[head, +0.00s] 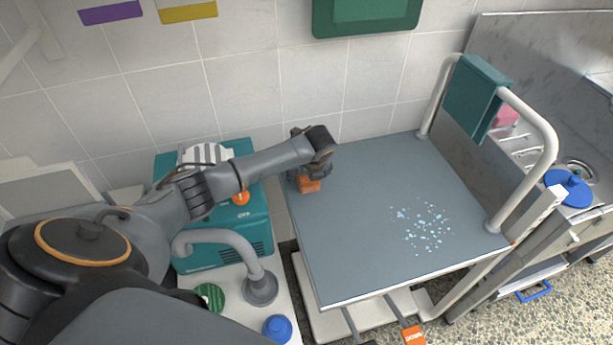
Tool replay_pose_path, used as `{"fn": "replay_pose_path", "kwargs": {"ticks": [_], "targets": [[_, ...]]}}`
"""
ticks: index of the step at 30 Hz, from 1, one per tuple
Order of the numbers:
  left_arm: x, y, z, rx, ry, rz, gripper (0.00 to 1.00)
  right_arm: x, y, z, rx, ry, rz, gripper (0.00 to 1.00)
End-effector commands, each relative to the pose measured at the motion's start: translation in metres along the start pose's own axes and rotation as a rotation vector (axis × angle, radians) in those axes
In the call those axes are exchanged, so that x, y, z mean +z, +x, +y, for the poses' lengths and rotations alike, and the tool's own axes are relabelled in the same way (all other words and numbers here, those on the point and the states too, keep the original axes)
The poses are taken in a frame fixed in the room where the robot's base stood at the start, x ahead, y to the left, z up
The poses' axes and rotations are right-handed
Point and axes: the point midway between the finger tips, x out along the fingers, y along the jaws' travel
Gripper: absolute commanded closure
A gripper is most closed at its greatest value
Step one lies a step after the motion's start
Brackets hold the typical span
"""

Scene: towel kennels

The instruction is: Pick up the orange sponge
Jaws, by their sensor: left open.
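The orange sponge (309,184) lies on the grey table top near its left back edge. My left gripper (306,178) is right over it, pointing down, and hides part of it. The jaws are open around or just above the sponge; I cannot tell whether they touch it. My right gripper is not in the head view.
Pale blue specks (420,228) lie on the right half of the table top (345,260). A white rail with a teal towel (478,95) stands at the table's right end. A teal machine (225,235) stands left of the table.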

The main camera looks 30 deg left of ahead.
Motion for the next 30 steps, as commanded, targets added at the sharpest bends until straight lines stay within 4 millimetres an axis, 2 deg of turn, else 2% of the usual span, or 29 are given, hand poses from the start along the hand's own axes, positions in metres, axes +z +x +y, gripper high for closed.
{"fn": "replay_pose_path", "kwargs": {"ticks": [4,11,18,30], "targets": [[0.0004,0.0124,-0.0002,0.000,0.000,-0.001,0.15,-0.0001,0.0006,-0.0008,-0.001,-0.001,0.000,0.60],[0.0008,0.0135,-0.0003,-0.002,0.000,-0.002,0.15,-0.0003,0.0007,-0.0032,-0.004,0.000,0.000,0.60],[0.0010,0.0133,-0.0002,-0.001,0.000,-0.002,0.62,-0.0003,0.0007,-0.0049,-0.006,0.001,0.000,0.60],[0.0021,0.0110,0.0000,-0.001,-0.001,-0.002,0.64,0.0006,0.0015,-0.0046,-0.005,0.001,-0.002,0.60]]}}
